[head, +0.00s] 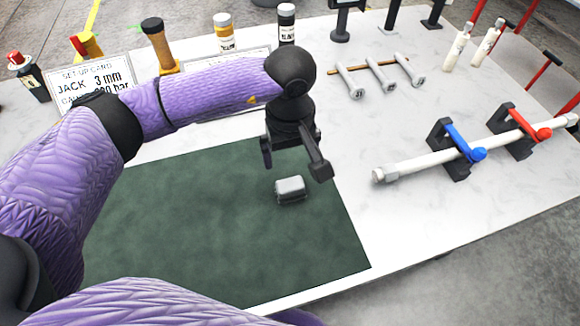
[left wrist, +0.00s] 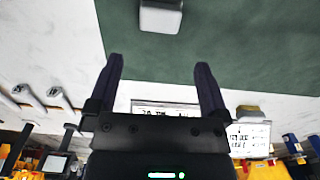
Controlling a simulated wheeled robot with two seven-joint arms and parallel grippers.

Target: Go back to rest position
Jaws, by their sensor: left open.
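My left gripper (head: 294,160) is open and empty above the right part of the dark green mat (head: 200,225). Its two fingers also show spread apart in the left wrist view (left wrist: 160,85). A small grey metal casting (head: 290,189) lies on the mat just below and in front of the gripper, apart from its fingers. In the left wrist view the casting (left wrist: 160,16) is at the top edge, partly cut off. My right gripper is not in view.
A white bar (head: 440,163) lies in black holders with blue and red clamps at right. Several metal pieces (head: 380,76) lie behind. A set-up card (head: 92,84), a bottle (head: 287,24) and tools line the back edge.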

